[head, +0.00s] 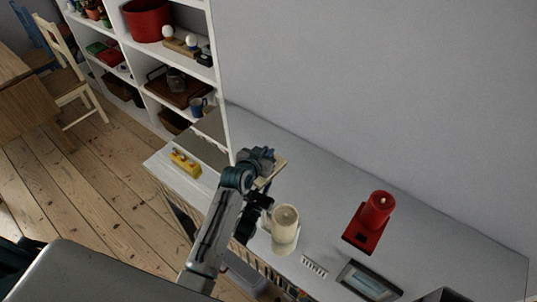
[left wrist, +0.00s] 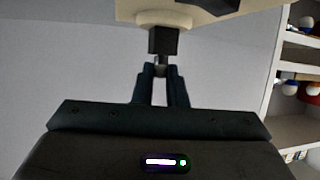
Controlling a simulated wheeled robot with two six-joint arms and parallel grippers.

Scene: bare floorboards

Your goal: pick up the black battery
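In the left wrist view, a small black block (left wrist: 163,40), which may be the battery, shows just past my left fingertips (left wrist: 161,72). A small grey piece shows between the tips. The two fingers stand close together with a narrow gap; I cannot tell whether they press on anything. In the head view my left gripper (head: 257,207) is over the white counter, just left of a cream cylinder-shaped appliance (head: 285,228). My arm and wrist hide much of that spot, and I cannot make out the battery there. My right gripper is not in view.
A red appliance (head: 376,209), a grey framed device (head: 369,281) and a small white strip (head: 314,266) lie on the counter (head: 330,190). A yellow object (head: 185,163) is at its left end. A white shelf (head: 220,75) stands behind left. The counter's back right is clear.

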